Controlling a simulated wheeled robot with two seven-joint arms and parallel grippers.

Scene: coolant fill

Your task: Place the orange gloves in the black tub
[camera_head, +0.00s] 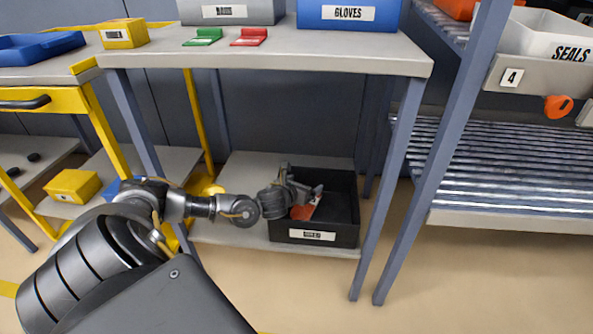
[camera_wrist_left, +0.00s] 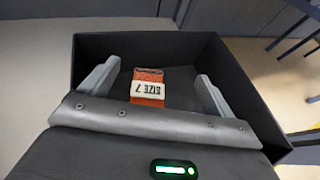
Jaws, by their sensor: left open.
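The black tub (camera_head: 343,196) stands on the low shelf under the bench, with a white label on its front. The orange gloves (camera_head: 303,211) lie inside it, toward its left side. In the left wrist view the gloves (camera_wrist_left: 150,78) show as an orange bundle with a white band reading "SIZE 7", on the floor of the tub (camera_wrist_left: 215,65). My left gripper (camera_head: 312,190) is over the tub. Its fingers are spread wide in the left wrist view (camera_wrist_left: 155,85), one on each side of the gloves, with gaps between. My right gripper is not in view.
The bench top (camera_head: 290,55) is above the tub, with a blue GLOVES bin (camera_head: 348,14), a grey bin (camera_head: 231,10), a green item (camera_head: 203,37) and a red item (camera_head: 249,37). A bench leg (camera_head: 388,190) stands right of the tub. A roller rack (camera_head: 510,165) is farther right.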

